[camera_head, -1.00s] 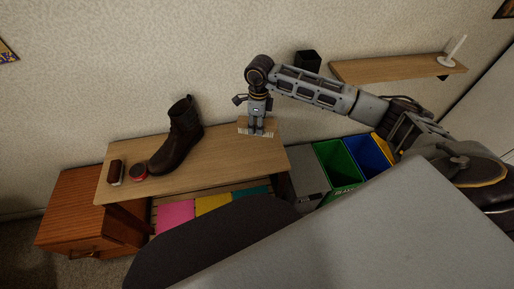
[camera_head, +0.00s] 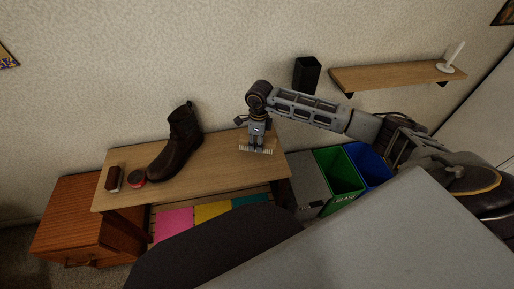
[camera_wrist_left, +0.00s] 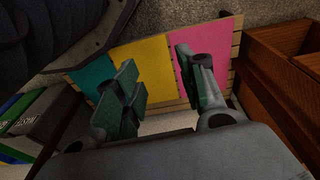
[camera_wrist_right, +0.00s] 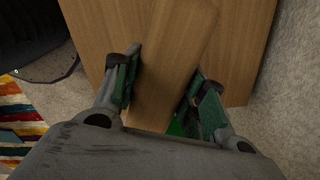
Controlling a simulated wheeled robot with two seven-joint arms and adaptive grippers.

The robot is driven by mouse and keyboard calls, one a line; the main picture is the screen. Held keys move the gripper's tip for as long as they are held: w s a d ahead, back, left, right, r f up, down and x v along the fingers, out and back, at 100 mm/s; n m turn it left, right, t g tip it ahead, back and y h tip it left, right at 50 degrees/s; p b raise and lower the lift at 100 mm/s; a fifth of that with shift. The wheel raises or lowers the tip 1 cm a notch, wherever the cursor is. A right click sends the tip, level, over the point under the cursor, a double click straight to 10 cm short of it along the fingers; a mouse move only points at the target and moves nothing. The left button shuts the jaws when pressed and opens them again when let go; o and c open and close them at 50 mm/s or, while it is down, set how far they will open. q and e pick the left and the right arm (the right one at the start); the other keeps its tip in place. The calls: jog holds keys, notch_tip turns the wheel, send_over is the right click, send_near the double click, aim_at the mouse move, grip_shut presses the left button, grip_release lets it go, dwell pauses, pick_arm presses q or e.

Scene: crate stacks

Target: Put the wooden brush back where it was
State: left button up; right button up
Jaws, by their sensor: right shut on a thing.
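My right gripper (camera_head: 257,137) is shut on the wooden brush (camera_head: 257,149), whose pale bristles point down over the right end of the wooden bench (camera_head: 221,162). I cannot tell whether the bristles touch the bench top. In the right wrist view, the brush's tan wooden back (camera_wrist_right: 172,55) lies between the fingers of that gripper (camera_wrist_right: 163,77), with the bench (camera_wrist_right: 235,55) beyond. My left gripper (camera_wrist_left: 157,65) shows only in the left wrist view, open and empty, with the coloured mats below it.
A dark boot (camera_head: 178,145), a red tin (camera_head: 136,178) and a small dark-red brush (camera_head: 113,178) stand on the bench's left part. A drawer cabinet (camera_head: 70,215) is at left. Grey, green (camera_head: 340,172) and blue bins stand at right. A wall shelf (camera_head: 395,75) holds a candle.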

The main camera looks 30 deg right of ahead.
pick_arm(q)
jog(key=shift+s+f, duration=0.1)
pick_arm(e)
jog(key=shift+f, duration=0.4)
notch_tip(320, 180, down, 2)
jog(key=shift+f+b, duration=0.25)
jog(key=shift+b, duration=0.05)
jog(key=shift+f, duration=0.2)
pick_arm(q)
jog(key=shift+s+d+r, duration=0.1)
jog(key=shift+s+r, duration=0.1)
jog(key=shift+r, duration=0.25)
jog(key=shift+s+d+r, duration=0.1)
jog(key=shift+s+r, duration=0.05)
jog(key=shift+r, duration=0.3)
jog(key=shift+a+f, duration=0.1)
jog(key=shift+f, duration=0.1)
pick_arm(e)
jog(key=shift+f, duration=0.15)
